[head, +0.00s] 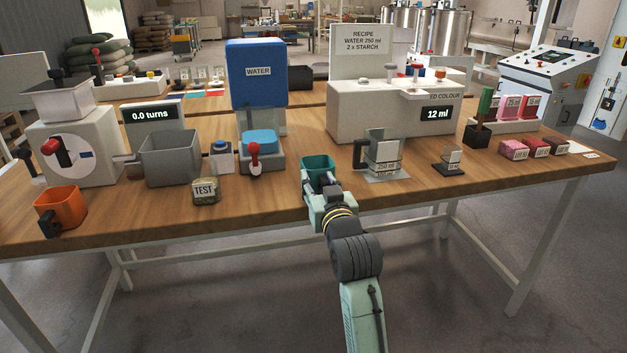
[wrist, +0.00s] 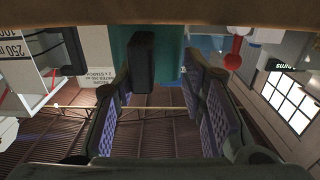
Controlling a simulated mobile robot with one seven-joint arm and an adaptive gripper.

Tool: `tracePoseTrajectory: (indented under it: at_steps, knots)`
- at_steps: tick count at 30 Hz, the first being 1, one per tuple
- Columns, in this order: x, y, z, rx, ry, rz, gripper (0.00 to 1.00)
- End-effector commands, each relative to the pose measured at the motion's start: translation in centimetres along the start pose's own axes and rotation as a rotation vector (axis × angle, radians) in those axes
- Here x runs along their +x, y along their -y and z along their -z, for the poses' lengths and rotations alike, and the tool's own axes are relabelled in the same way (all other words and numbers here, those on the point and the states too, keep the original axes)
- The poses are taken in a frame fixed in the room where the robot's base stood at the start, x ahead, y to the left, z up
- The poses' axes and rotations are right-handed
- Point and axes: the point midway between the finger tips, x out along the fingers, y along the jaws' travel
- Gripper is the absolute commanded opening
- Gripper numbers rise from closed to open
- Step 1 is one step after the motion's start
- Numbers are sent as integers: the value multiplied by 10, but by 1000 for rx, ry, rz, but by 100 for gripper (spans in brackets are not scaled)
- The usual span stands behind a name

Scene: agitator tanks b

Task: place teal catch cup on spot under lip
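The teal catch cup (head: 319,168) is near the front middle of the bench in the head view, with its open top up. My gripper (head: 325,192) is at its near side and hides its lower part, so I cannot tell if it touches the bench. In the wrist view the teal wall (wrist: 170,50) fills the top middle, with a dark block-like handle (wrist: 143,62) in front of it. My fingers (wrist: 158,85) stand apart on both sides of the handle, with a gap on the right. I cannot make out a marked spot under a lip.
A grey bin (head: 170,158), a TEST sack (head: 205,190) and a blue-topped scale-like unit (head: 260,150) stand to the left. A clear jug (head: 385,153) is close on the right. The blue water tank (head: 257,75) is behind. An orange cup (head: 62,205) stands at far left.

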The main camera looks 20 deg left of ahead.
Motion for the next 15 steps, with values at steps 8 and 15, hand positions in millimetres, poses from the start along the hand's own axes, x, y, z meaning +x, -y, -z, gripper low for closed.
tracePoseTrajectory:
  at_steps: [8,15]
  knots:
    - [0,0,0,0,0,0,14]
    - [0,0,0,0,0,0,0]
